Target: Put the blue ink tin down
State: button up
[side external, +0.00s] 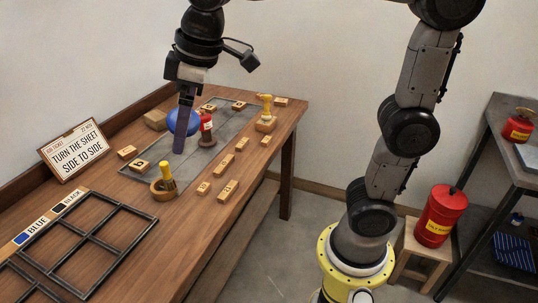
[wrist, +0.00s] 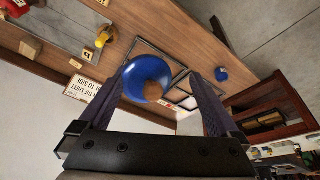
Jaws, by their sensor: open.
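My gripper (side external: 180,150) points down over the grey sheet on the table, its fingers spread apart. A rounded blue object (side external: 184,121) shows partly behind the near finger. In the wrist view a blue round body with a brown knob (wrist: 147,73) lies between the open fingers (wrist: 158,82), closer to the left one. I cannot tell whether a finger touches it, or whether it is the blue ink tin. A marked strip (side external: 50,219) reading BLUE and BLACK lies at the left.
A red labelled container (side external: 206,128) stands close right of the gripper. Wooden blocks (side external: 227,162), a yellow-handled tool in a wooden cup (side external: 165,184) and another yellow-topped piece (side external: 266,112) surround the grey sheet (side external: 225,122). A dark divided frame (side external: 90,242) lies in front. A sign (side external: 74,150) stands behind.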

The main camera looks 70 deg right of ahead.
jog(key=s+d+f+m+t, duration=0.1)
jog(key=s+d+f+m, duration=0.2)
jog(key=s, duration=0.5)
jog(key=s+d+f+m+t+h, duration=0.1)
jog(key=s+d+f+m, duration=0.1)
jog(key=s+d+f, duration=0.3)
jog(key=s+d, duration=0.1)
jog(key=s, duration=0.2)
jog(key=shift+s+f+m, duration=0.35)
jog(key=shift+s+m, duration=0.05)
jog(key=shift+w+r, duration=0.1)
jog(key=w+a+r+n+g+y, duration=0.1)
jog(key=w+a+r+n, duration=0.4)
jog(key=w, duration=0.5)
jog(key=w+a+r+n+g, duration=0.15)
jog(key=w+a+r, duration=0.25)
jog(key=w+a, duration=0.45)
jog(key=w+a+f+n+g, duration=0.1)
jog(key=w+a+f+n, duration=0.2)
jog(key=a, duration=0.7)
jog(key=w+a+f+n+g, duration=0.1)
jog(key=w+a+f+n, duration=0.3)
jog(key=w+a+f, duration=0.2)
jog(key=shift+w+a+f, duration=0.35)
jog(key=shift+w+a, duration=1.05)
jog(key=shift+a, duration=0.75)
